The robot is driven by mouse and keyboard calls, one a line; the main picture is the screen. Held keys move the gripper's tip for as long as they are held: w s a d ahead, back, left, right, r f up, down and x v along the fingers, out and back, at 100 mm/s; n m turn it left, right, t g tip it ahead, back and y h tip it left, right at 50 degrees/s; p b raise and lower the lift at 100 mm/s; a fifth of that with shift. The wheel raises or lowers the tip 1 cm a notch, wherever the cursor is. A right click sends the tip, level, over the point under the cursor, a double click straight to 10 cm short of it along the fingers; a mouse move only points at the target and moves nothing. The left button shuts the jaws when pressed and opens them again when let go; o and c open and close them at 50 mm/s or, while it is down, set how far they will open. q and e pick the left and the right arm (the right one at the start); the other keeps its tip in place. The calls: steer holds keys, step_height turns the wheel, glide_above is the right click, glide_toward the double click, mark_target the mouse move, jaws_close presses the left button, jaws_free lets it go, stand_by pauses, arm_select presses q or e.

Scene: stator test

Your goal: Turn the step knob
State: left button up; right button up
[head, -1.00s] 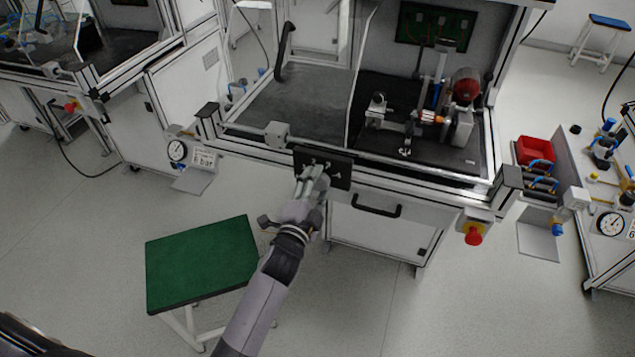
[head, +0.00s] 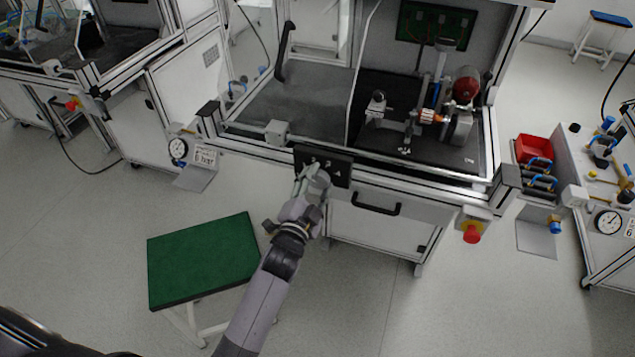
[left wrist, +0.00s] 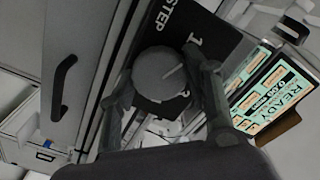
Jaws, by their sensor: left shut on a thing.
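The step knob (left wrist: 160,72) is a round grey knob with a light pointer line, on a black panel marked STEP with numbers. In the left wrist view it sits between the two fingers of my left gripper (left wrist: 165,85), which is shut on it. In the head view the black panel (head: 338,168) is on the front edge of the test bench, and my left gripper (head: 312,180) reaches up to it and hides the knob. The pointer points up and right in the left wrist view, near the 1. My right gripper does not show.
A black drawer handle (head: 376,209) and a red emergency button (head: 472,234) are right of the panel. A green-topped stool (head: 203,260) stands left of my arm. A lit READY screen (left wrist: 270,90) is beside the knob in the wrist view.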

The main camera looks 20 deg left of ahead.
arm_select(q)
steer(key=o, duration=1.1)
steer(key=shift+o, duration=0.2)
steer(key=shift+s, duration=0.1)
steer(key=s, duration=1.2)
steer(key=shift+a, duration=0.2)
steer(key=shift+w, duration=0.1)
